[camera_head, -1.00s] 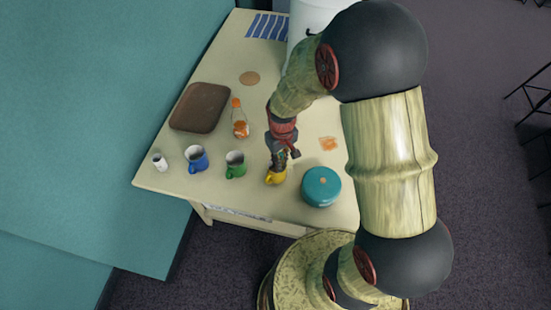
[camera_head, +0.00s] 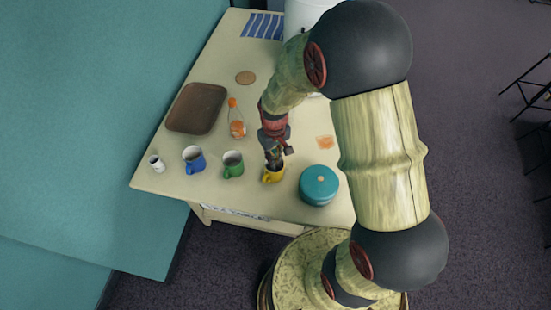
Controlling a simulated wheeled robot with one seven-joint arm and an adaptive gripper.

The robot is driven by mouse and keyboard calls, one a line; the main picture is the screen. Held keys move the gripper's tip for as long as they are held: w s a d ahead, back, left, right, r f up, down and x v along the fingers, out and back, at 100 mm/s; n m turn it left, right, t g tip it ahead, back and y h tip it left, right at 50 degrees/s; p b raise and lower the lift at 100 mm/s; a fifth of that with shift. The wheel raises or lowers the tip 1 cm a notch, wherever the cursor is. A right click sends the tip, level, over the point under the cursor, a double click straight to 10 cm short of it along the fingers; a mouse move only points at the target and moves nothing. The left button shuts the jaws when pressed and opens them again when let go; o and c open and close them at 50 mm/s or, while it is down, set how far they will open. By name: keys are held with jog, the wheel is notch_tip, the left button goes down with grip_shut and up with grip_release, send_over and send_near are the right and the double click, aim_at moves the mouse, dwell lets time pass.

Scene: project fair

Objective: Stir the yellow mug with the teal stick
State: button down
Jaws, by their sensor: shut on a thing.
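The yellow mug (camera_head: 272,176) stands upright on the table, left of the round teal tin. My gripper (camera_head: 275,161) is directly above the mug, pointing down close to its rim. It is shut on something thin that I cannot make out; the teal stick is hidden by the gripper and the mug. The inside of the yellow mug is mostly covered by my gripper.
The green mug (camera_head: 233,165), blue mug (camera_head: 194,159) and small white cup (camera_head: 157,164) stand left on the table (camera_head: 235,195). The teal tin (camera_head: 319,186) is close on the right.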

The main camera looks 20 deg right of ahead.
aim_at(274, 150)
dwell(0.3)
jog(key=shift+r+p, duration=2.95)
jog(key=shift+r, duration=1.4)
jog(key=shift+r, duration=0.1)
jog(key=shift+r+p, duration=1.65)
jog(key=shift+r, duration=0.8)
